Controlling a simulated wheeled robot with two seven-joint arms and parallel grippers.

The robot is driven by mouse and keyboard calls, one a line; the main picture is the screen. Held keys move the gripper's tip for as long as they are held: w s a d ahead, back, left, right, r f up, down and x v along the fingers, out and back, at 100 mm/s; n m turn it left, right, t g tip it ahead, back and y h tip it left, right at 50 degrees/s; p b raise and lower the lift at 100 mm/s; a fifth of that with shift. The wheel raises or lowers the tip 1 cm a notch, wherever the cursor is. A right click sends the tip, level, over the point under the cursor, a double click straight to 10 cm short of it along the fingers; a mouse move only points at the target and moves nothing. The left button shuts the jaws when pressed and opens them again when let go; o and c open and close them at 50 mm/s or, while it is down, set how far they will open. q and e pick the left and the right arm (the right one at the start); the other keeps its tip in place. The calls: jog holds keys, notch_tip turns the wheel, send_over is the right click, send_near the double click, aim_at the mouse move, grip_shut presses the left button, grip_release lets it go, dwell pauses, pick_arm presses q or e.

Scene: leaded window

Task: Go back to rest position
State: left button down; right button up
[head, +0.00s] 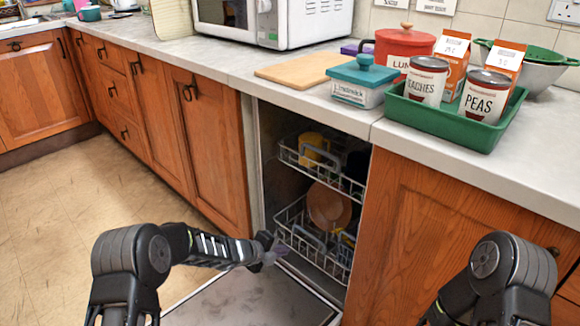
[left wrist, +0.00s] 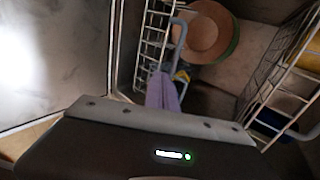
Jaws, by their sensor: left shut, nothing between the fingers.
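My left gripper (head: 273,249) is shut and empty in front of the open dishwasher, by the lower rack (head: 315,238). In the left wrist view its purple fingertip (left wrist: 163,95) points toward the racks. My right arm (head: 490,275) enters at the bottom right of the head view, and its gripper is out of the picture. The dishwasher door (head: 255,300) lies folded down below the left gripper. A brown plate (head: 328,207) stands in the lower rack; it also shows in the left wrist view (left wrist: 203,35). A yellow mug (head: 313,146) sits in the upper rack (head: 320,170).
The counter holds a microwave (head: 270,22), a wooden board (head: 302,70), a teal-lidded container (head: 362,80) and a green tray (head: 440,122) with cans and cartons. A red pot (head: 402,45) stands behind. Wooden cupboards (head: 208,150) flank the dishwasher. The floor at left (head: 50,215) is clear.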

pick_arm(q)
jog(key=s+f+n+g+y, duration=0.1)
jog(key=s+f+n, duration=0.4)
jog(key=s+n, duration=0.4)
jog(key=s+f+n+g+y, duration=0.1)
jog(key=s+f+n, duration=0.5)
jog(key=s+n, duration=0.3)
jog(key=s+a+f+n+g+y, duration=0.15)
jog(key=s+n, duration=0.35)
jog(key=s, duration=0.7)
jog(key=s+a+f+n+g, duration=0.1)
jog(key=s+a+n+g, duration=0.15)
jog(key=s+n, duration=0.65)
jog(key=s+d+r+m+p, duration=0.1)
jog(key=s+r+m+p, duration=0.1)
jog(key=r+p, duration=1.1)
jog(key=s+r+m+g+p, duration=0.1)
jog(key=s+r+p, duration=0.1)
jog(key=r+p, duration=1.2)
jog(key=shift+d+r+m+h+p, duration=0.3)
jog(key=shift+d+r+m+h, duration=0.05)
jog(key=shift+m, duration=0.05)
